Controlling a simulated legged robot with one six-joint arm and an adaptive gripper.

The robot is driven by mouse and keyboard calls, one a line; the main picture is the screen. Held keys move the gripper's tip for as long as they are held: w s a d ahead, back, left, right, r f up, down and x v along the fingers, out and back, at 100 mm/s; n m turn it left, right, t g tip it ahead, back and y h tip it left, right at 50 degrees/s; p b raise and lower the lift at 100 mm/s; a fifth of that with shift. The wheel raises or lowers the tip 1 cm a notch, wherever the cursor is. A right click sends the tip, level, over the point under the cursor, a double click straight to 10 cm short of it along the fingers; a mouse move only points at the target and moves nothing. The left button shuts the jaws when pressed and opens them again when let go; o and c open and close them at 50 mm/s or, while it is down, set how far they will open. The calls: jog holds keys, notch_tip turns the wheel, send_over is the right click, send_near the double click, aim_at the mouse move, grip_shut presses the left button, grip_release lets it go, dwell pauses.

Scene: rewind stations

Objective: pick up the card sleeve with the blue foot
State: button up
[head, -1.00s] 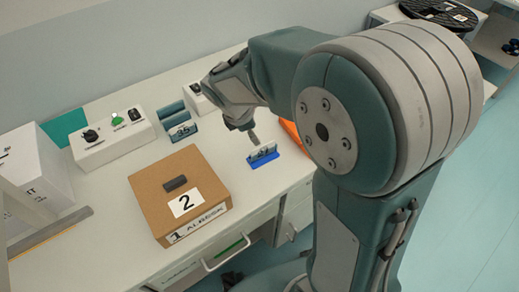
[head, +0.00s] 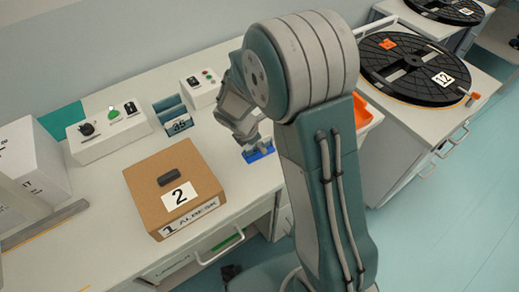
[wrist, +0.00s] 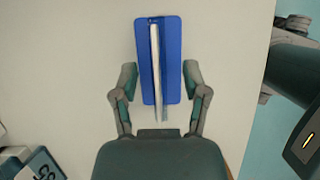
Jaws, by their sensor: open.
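The card sleeve (wrist: 155,75) stands upright in its blue foot (wrist: 172,60) on the white table. In the wrist view I see it from above as a thin pale strip running along the foot. In the head view the blue foot (head: 262,155) shows near the table's front edge, partly hidden by my arm. My gripper (wrist: 160,84) is open, with one finger on each side of the foot's near part. The fingers look apart from the sleeve. Their height above it is hard to tell. In the head view my gripper (head: 250,138) is just above the foot.
A cardboard box (head: 150,200) marked 2 stands to the left. A teal holder marked 35 (head: 178,125) and white button boxes (head: 105,135) stand behind. An orange tray (head: 362,112) lies right of my arm. Black reels (head: 400,70) sit at the right.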

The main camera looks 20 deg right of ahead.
jog(key=shift+d+f, duration=0.15)
jog(key=shift+f, duration=0.4)
jog(key=shift+w+f, duration=0.1)
jog(key=shift+f, duration=0.05)
jog(key=shift+a, duration=0.35)
jog(key=shift+d+f, duration=0.15)
jog(key=shift+d, duration=0.1)
jog(key=shift+a, duration=0.1)
grip_shut()
